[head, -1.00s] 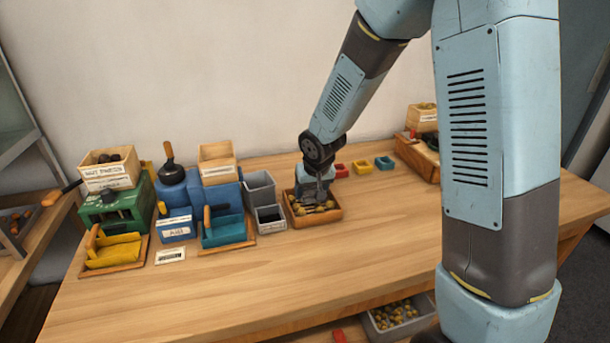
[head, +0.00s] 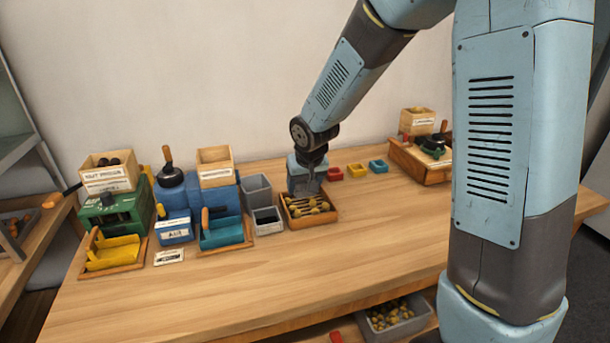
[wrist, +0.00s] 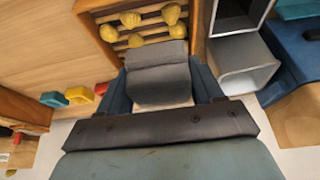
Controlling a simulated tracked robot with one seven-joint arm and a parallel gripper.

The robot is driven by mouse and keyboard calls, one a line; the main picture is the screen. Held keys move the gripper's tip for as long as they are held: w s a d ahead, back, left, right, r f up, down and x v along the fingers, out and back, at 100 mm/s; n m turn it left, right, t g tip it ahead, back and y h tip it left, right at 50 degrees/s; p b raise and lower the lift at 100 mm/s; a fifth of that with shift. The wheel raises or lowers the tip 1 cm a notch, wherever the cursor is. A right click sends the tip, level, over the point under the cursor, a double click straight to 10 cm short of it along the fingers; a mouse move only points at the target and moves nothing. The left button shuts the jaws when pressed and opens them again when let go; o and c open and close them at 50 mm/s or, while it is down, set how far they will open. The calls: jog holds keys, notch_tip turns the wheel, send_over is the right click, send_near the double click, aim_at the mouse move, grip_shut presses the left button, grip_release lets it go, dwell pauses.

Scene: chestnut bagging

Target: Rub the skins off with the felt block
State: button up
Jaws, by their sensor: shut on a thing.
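My gripper (wrist: 162,88) is shut on a grey felt block (wrist: 158,72), which sits between its two fingers in the wrist view. In the head view my gripper (head: 305,186) is at the back of a shallow wooden tray (head: 312,224). Several yellowish peeled-looking chestnuts (head: 311,203) lie across slats in the tray. The wrist view shows some of these chestnuts (wrist: 172,14) just beyond the block on the slatted rack. I cannot tell whether the block touches the slats or any chestnut. The block is hidden in the head view.
Grey bins (head: 257,193) stand close to the tray's left. Red (head: 335,174), yellow (head: 356,170) and blue (head: 377,166) small trays sit to its right. A teal scoop (head: 222,232) and a yellow scoop (head: 112,251) lie further left. The table front is clear.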

jog(key=shift+r, duration=1.4)
